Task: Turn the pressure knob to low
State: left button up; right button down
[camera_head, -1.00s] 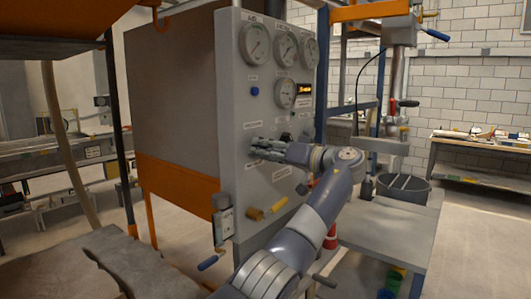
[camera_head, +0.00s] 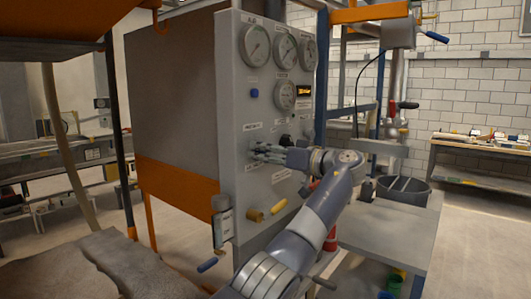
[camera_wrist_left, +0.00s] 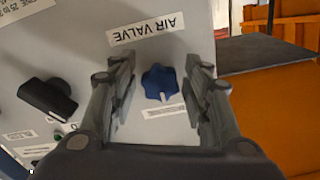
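My left gripper (camera_head: 256,153) is at the front of the grey control panel (camera_head: 238,190). In the left wrist view its fingers (camera_wrist_left: 162,92) are apart, with a blue star-shaped knob (camera_wrist_left: 160,83) seen between them, under an upside-down "AIR VALVE" label (camera_wrist_left: 142,29). I see no finger touching that knob. A black bar-shaped knob (camera_wrist_left: 48,97) sits left of the fingers there; a dark knob (camera_head: 286,139) shows above the gripper in the head view. Which knob is the pressure knob cannot be read. My right gripper is not in view.
Several round gauges (camera_head: 255,45) and a small blue part (camera_head: 254,92) are higher on the panel. A brass and yellow fitting (camera_head: 256,215) sticks out low on it. A grey table (camera_head: 385,235) and a dark bucket (camera_head: 403,190) stand to the right.

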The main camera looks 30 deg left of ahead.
pick_arm(q)
jog(key=shift+r, duration=0.1)
jog(key=d, duration=1.2)
jog(key=shift+s, duration=0.45)
